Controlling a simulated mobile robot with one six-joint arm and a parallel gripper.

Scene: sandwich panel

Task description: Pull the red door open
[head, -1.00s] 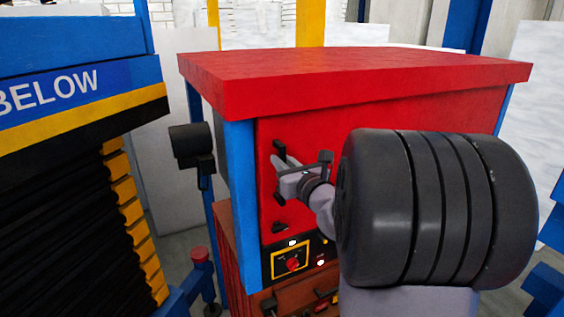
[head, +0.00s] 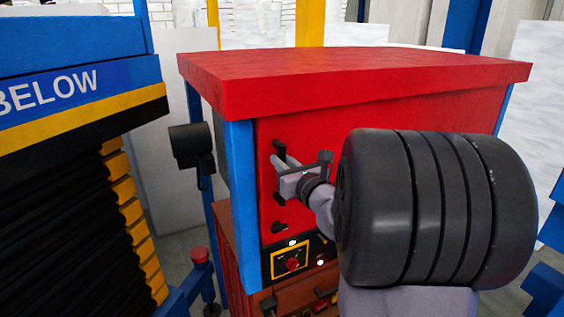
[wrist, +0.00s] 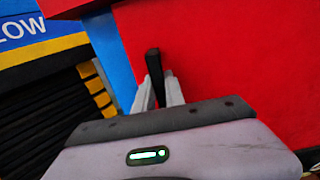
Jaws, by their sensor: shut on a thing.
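The red door (head: 335,150) is the front face of the red cabinet and looks flush with its blue left post. A black handle (head: 279,147) stands out near the door's left edge; the handle also shows in the wrist view (wrist: 154,63). My gripper (head: 284,163) is at this handle. In the wrist view its two grey fingers (wrist: 159,92) lie on either side of the black handle and are shut on it. The gripper body hides the handle's lower part there.
A control panel with a red knob (head: 292,264) sits below the door. A blue and black machine with yellow edging (head: 80,120) stands close on the left. A black cylindrical part (head: 190,145) is just left of the cabinet. Some floor shows between them.

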